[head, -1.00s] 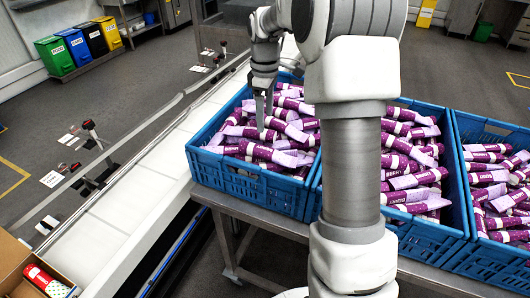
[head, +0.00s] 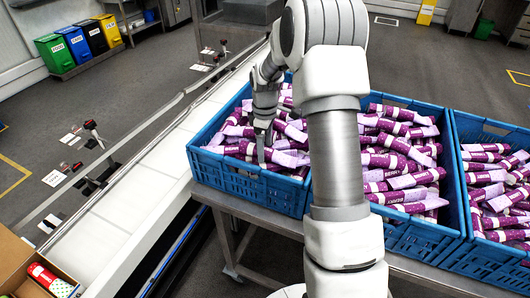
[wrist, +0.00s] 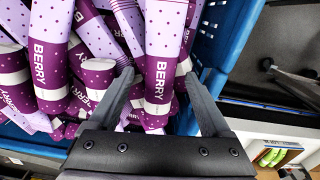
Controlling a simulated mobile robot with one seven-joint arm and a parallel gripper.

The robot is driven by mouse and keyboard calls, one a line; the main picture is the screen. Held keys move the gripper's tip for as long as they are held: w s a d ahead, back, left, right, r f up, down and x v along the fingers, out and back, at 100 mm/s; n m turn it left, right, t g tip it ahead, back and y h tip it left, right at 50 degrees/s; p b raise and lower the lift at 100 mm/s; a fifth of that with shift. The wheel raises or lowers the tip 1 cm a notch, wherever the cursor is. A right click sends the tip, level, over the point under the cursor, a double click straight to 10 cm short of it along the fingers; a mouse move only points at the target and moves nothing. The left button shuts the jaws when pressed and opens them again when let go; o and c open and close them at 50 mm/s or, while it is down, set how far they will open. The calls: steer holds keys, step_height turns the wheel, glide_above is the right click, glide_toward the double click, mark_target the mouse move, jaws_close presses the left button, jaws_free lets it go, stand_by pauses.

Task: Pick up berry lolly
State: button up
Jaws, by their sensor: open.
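Berry lollies in purple and lilac dotted wrappers with "BERRY" on a purple band fill the left blue crate (head: 205,169). In the wrist view one berry lolly (wrist: 163,65) lies between my two open fingers, with its lower end near the gripper's palm. I cannot tell whether the fingers touch it. My gripper (wrist: 163,95) is open. In the head view my gripper (head: 264,150) points down into the left crate near its front left part, and the fingertips are among the lollies.
Two more blue crates of berry lollies, a middle one (head: 425,245) and a right one (head: 500,262), stand on the same metal table. A white conveyor (head: 140,190) runs along the left. A cardboard box (head: 12,255) with a red item sits at the lower left.

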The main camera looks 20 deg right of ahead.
jaws_close()
stand_by(0.3)
